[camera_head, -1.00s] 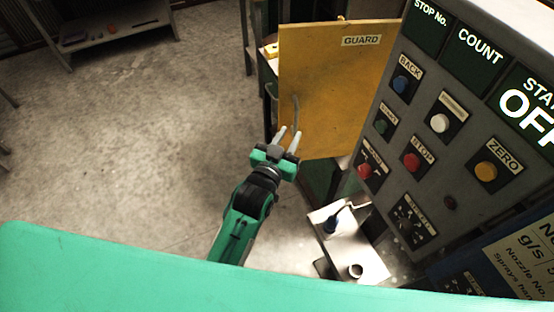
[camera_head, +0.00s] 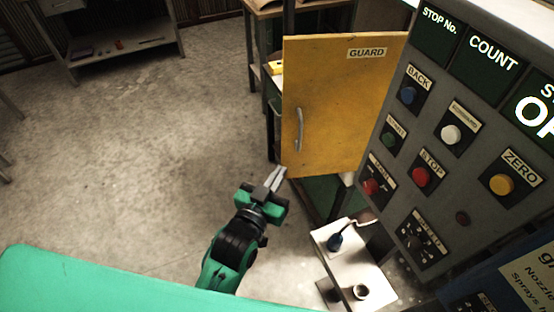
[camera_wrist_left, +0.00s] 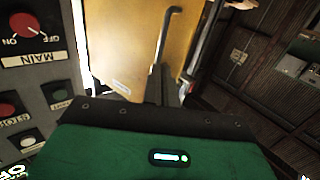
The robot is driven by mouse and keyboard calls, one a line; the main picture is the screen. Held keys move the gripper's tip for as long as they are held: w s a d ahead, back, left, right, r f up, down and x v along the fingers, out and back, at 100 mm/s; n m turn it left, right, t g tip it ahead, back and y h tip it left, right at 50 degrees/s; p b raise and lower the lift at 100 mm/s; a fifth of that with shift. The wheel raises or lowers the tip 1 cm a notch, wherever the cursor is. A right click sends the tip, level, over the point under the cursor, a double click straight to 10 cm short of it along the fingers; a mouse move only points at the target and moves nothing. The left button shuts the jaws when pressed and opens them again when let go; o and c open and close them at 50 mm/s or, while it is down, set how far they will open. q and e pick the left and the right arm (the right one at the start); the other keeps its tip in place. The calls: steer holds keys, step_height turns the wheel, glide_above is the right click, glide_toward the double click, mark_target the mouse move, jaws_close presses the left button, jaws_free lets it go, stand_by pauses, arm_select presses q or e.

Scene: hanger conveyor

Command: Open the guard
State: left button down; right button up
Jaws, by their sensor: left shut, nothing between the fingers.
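The guard (camera_head: 335,105) is a yellow panel labelled GUARD, right of centre in the head view, left of the control panel. Its grey vertical bar handle (camera_head: 299,128) is near its left edge. My left gripper (camera_head: 275,178) is shut and empty, below and left of the handle, apart from it in the head view. In the left wrist view the guard (camera_wrist_left: 125,45) is behind my shut fingers (camera_wrist_left: 160,82), and the handle (camera_wrist_left: 163,40) rises beyond their tips. I cannot tell how far the guard stands from its frame. My right gripper is not in view.
A grey control panel (camera_head: 440,190) with several buttons stands close on the right. A small white stand (camera_head: 340,265) with a dark blue-tipped item and a cup is below the guard. The floor (camera_head: 150,150) to the left is open; a bench (camera_head: 125,45) stands at the back.

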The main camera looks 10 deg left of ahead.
arm_select(q)
steer(key=w+a+f+n+g+h+b, duration=0.35)
steer(key=w+a+f+n+b, duration=0.2)
steer(key=w, duration=0.45)
steer(key=w+a+r+n+g+h+b, duration=0.35)
steer(key=w+a+r+n+h, duration=0.2)
steer(key=a+r, duration=0.25)
steer(key=w+d+p, duration=0.2)
steer(key=d+p, duration=0.3)
steer(key=d, duration=0.4)
steer(key=shift+d+r+m, duration=0.25)
steer(key=shift+d+m, duration=0.1)
steer(key=shift+m, duration=0.05)
steer(key=shift+s, duration=0.1)
